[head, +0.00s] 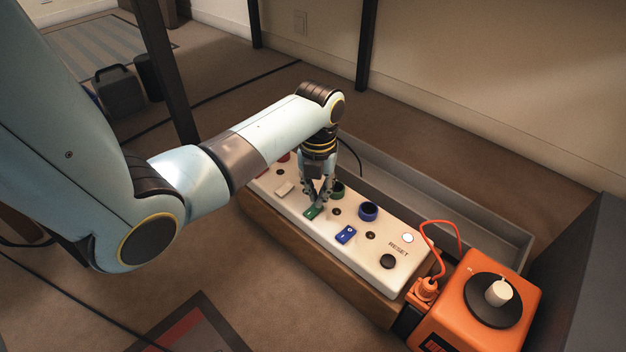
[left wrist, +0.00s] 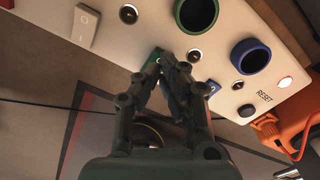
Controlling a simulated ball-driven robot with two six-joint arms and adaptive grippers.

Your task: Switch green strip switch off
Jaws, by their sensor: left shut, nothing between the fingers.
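The green strip switch (head: 311,213) is a small green rocker on the white panel (head: 325,229), in a row between a white rocker and a blue rocker. My left gripper (head: 317,204) points down with its fingers shut and empty, its tips right at the green switch. I cannot tell whether they touch it. In the left wrist view, the closed fingertips (left wrist: 168,60) cover most of the switch, and only a green edge (left wrist: 151,57) shows. I cannot tell which way the rocker is tipped. My right gripper is in neither view.
The white rocker (head: 284,189) and blue rocker (head: 346,234) flank the green one. A green ring (head: 338,190) and blue ring (head: 368,211) stand close behind. A black button (head: 387,261), an orange box (head: 483,318) with a cable and a grey trough (head: 480,232) are nearby.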

